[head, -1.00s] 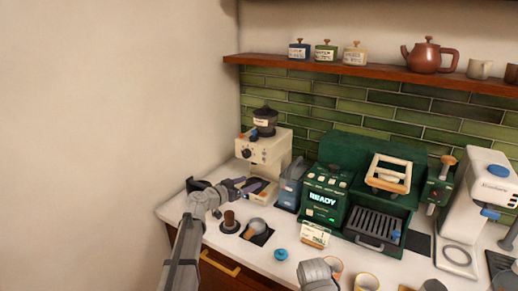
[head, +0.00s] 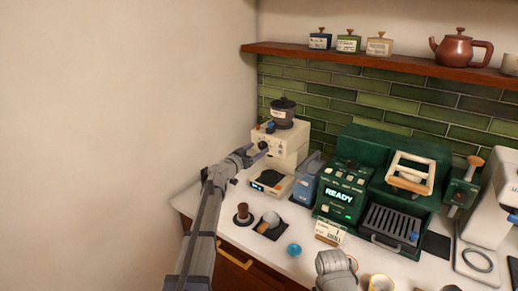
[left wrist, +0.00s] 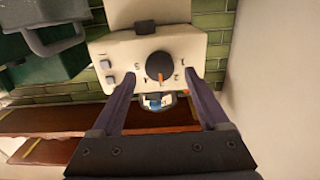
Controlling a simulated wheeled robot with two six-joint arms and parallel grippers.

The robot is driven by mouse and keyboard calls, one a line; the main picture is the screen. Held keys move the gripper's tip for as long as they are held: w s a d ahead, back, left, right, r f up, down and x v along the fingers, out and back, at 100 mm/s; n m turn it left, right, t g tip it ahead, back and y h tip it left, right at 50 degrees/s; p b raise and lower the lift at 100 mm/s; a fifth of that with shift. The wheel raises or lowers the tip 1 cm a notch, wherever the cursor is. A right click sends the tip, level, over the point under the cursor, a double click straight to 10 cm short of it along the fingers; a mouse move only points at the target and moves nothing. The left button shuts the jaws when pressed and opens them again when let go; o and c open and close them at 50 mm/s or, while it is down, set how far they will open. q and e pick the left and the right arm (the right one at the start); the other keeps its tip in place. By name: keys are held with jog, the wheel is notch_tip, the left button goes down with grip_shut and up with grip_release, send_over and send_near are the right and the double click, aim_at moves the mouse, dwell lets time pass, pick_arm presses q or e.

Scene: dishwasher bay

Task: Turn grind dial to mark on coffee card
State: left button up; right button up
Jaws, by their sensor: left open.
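The cream coffee grinder (head: 292,141) stands at the back left of the counter, with a dark hopper on top. Its black grind dial (left wrist: 160,65) has an orange pointer and printed numbers around it; the wrist view shows it upside down, pointer toward the picture's bottom. My left gripper (left wrist: 162,80) is open, a finger on each side of the dial, with gaps showing. In the head view my left gripper (head: 256,151) is at the grinder's front. The coffee card (head: 329,232) stands before the green machine; its mark is too small to read. My right gripper's fingers do not show.
The green espresso machine (head: 352,188) reading READY stands right of the grinder, with a blue-grey container (head: 307,180) between them. A tamper (head: 242,214), a round metal piece (head: 271,218) and a blue lid (head: 294,249) lie in front. A wall is close on the left.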

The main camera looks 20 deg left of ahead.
pick_arm(q)
jog(key=shift+x, duration=0.95)
grip_shut()
